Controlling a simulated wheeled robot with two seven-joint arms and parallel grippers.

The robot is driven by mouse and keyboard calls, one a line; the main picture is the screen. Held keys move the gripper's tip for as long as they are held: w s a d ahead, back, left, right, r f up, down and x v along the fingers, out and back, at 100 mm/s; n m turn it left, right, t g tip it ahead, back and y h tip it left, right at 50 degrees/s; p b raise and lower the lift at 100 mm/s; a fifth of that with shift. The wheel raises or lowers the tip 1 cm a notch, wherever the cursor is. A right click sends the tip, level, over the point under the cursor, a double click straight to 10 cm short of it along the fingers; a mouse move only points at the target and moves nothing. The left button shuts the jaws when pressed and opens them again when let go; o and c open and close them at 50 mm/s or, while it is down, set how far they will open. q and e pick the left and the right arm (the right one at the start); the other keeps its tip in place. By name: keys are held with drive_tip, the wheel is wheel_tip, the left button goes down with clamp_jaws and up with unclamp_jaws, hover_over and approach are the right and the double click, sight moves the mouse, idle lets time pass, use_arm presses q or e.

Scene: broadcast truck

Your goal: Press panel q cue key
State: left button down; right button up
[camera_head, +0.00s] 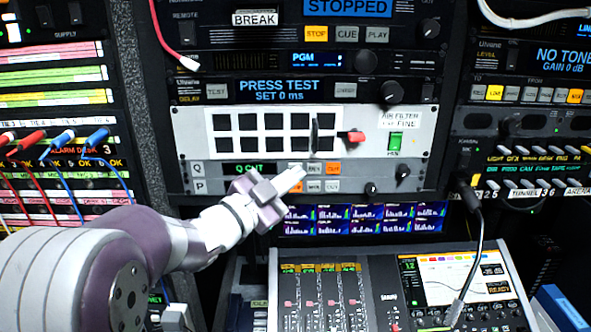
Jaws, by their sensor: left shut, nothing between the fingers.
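The panel Q row (197,168) is the upper of two key rows on a light rack panel, with a dark display (248,168) reading Q CUT in green. Right of the display are a pale left key (297,166) that I take for the cue key, a pale middle key (314,168) and a lit orange key (333,168). The key lettering is too small to read surely. My left gripper (299,173) is shut and empty, its tips at the lower edge of the left key, partly covering it. I cannot tell whether they touch. My right gripper is not in view.
The panel P row (198,186) lies just below, partly hidden by my gripper. A red-tipped lever (354,138) and a green switch (395,142) are above right. A mixing desk (350,290) stands below small monitors (365,219). Patch cables (62,137) are at left.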

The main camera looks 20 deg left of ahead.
use_arm(q)
drive_tip(key=shift+w+a, duration=0.1)
drive_tip(key=shift+w, duration=0.2)
idle(0.6)
drive_tip(key=shift+s, duration=0.1)
drive_tip(key=shift+s+f+b, duration=0.1)
drive_tip(key=shift+s+b, duration=0.3)
drive_tip(key=shift+b, duration=0.05)
drive_tip(key=shift+s+d, duration=0.2)
drive_tip(key=shift+s, duration=0.05)
drive_tip(key=s, duration=0.2)
drive_tip(key=s+d+b, duration=0.1)
drive_tip(key=s, duration=0.1)
drive_tip(key=shift+s+d, duration=0.2)
drive_tip(key=shift+s, duration=0.2)
